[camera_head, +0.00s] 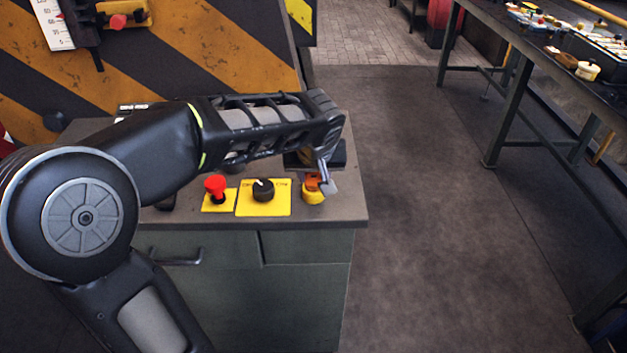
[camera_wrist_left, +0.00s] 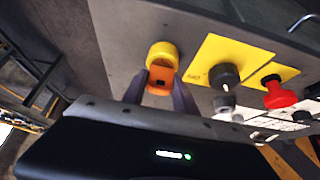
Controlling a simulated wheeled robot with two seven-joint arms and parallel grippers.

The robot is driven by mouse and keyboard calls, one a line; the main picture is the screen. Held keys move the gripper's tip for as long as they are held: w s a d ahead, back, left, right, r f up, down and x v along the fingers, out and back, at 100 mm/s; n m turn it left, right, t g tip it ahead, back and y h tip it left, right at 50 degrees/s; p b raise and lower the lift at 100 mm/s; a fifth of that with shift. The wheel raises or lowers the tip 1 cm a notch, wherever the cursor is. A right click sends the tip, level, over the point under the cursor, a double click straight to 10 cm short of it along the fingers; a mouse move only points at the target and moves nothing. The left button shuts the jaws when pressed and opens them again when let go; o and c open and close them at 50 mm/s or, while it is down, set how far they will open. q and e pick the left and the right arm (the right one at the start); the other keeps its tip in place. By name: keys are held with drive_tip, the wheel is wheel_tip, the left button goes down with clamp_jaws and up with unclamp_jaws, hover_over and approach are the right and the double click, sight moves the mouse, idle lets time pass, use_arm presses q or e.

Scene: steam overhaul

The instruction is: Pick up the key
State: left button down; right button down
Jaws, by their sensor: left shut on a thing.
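The orange key (camera_head: 312,182) sits at a round yellow lock base (camera_head: 313,198) near the right front corner of the grey cabinet top. In the left wrist view the orange key (camera_wrist_left: 160,78) is between my fingers, against the yellow base (camera_wrist_left: 162,54). My left gripper (camera_head: 325,184) reaches over the cabinet from the left and points down. It is shut on the key, and in the left wrist view its fingers (camera_wrist_left: 160,90) stand on both sides of it. Whether the key is still inside the lock I cannot tell. My right gripper is not in view.
A red button (camera_head: 215,188) and a black knob (camera_head: 263,190) stand on yellow plates left of the key. A striped panel (camera_head: 200,50) rises behind the cabinet (camera_head: 290,222). A long table (camera_head: 520,50) with several objects stands at the right. The floor between is clear.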

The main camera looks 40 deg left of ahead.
use_arm(q)
wheel_tip(320, 180, up, 10)
drive_tip(key=shift+r, duration=0.1)
idle(0.5)
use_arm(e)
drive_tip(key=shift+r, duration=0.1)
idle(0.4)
